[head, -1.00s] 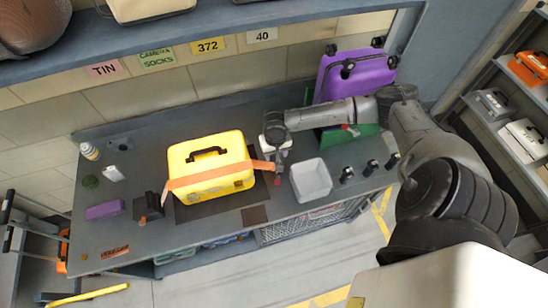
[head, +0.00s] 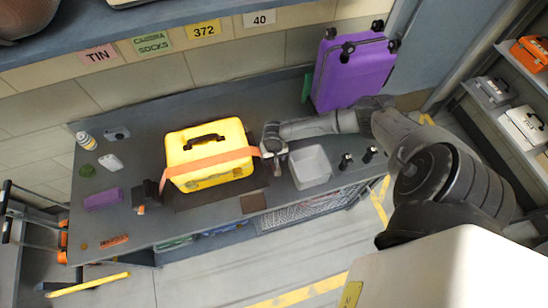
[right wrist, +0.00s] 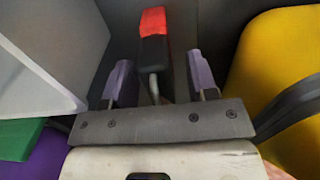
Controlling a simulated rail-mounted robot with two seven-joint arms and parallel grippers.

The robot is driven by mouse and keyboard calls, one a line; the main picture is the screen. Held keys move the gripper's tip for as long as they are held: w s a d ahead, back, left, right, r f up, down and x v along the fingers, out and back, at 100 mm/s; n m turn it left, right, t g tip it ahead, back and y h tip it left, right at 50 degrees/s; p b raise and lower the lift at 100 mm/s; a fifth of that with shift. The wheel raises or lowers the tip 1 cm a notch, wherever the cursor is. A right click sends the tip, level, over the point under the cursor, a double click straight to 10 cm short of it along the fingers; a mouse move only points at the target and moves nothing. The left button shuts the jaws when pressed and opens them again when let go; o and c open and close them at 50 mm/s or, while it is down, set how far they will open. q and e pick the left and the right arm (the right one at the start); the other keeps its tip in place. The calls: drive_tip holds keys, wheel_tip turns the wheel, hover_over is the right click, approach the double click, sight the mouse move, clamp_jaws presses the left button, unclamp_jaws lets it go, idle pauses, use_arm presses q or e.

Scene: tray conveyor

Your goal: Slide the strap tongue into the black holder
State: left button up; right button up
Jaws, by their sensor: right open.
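The yellow case (head: 205,140) stands on the bench with an orange strap (head: 212,163) around it. A black block with a reddish tip (head: 147,193), perhaps the holder, is left of the case. My right gripper (head: 272,148) is low beside the case's right side, near the strap's end. In the right wrist view its two purple fingers (right wrist: 160,80) are open. Between them shows a black piece with a red end (right wrist: 153,50) and a metal stem. I cannot tell whether this is the strap tongue; the fingers show gaps on both sides. My left gripper is not in view.
A grey bin (head: 310,165) stands close to the right of my right gripper. Black pegs (head: 345,161) are farther right. A purple suitcase (head: 352,70) is behind my right arm. A purple block (head: 103,199) and a bottle (head: 86,140) are at the left.

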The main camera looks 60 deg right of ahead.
drive_tip(key=shift+f, duration=0.25)
drive_tip(key=c, duration=0.9)
drive_tip(key=o, duration=0.9)
drive_tip(key=shift+r, duration=0.15)
